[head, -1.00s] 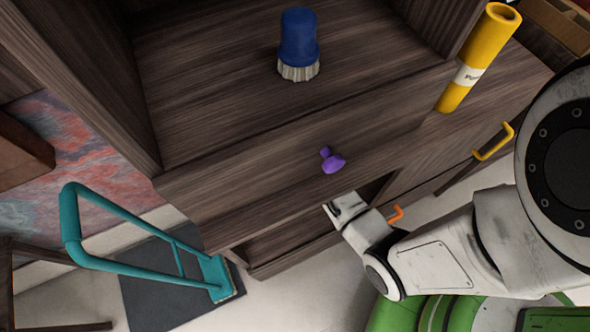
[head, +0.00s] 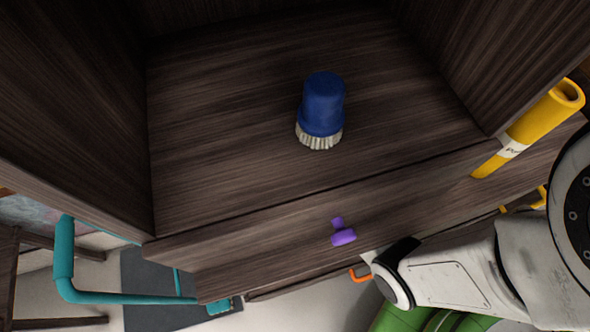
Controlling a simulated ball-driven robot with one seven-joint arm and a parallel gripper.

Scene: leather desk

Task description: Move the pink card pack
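No pink card pack shows in the head view. My gripper (head: 369,258) is at the front of the wooden cabinet, just below and right of a purple knob (head: 343,236). Only a small pale part of it shows at the end of my white arm. Its fingers are hidden, so I cannot tell whether it is open, shut or holding anything.
A blue brush (head: 322,108) with white bristles stands on the open cabinet shelf (head: 220,130). A yellow tube (head: 535,125) stands at the right. An orange handle (head: 359,274) is below my gripper. A teal frame (head: 120,297) stands at lower left above a dark mat (head: 150,315).

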